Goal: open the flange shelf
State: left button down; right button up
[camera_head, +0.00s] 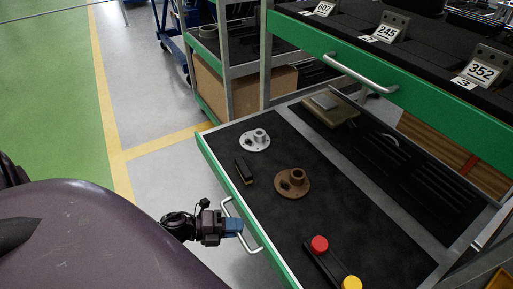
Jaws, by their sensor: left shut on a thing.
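The flange shelf (262,206) is a drawer with a green front edge and a dark mat. It is pulled out from the rack, with its contents in view. A silver flange (255,140) and a brown flange (292,183) lie on the mat. The shelf's pale bar handle (251,240) is on the outer side of the green front. My left gripper (235,227), with blue fingertips, is shut on this handle near its middle. The fingertips hide part of the bar. My right gripper is not in view.
A small black block (243,171) and a dark bar with a red knob (319,244) and a yellow knob (352,283) also lie on the shelf. An upper green drawer (420,98) with numbered plates overhangs its far side. Bare floor (165,170) lies to the left.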

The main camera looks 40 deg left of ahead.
pick_arm(q)
jog(key=s+a, duration=0.2)
jog(key=s, duration=0.5)
jog(key=shift+a+p, duration=0.3)
jog(key=shift+a, duration=0.1)
jog(key=shift+s, duration=0.1)
jog(key=c, duration=1.1)
grip_release()
jog(key=shift+c, duration=0.2)
jog(key=v, duration=1.1)
jog(key=shift+d+r, duration=0.1)
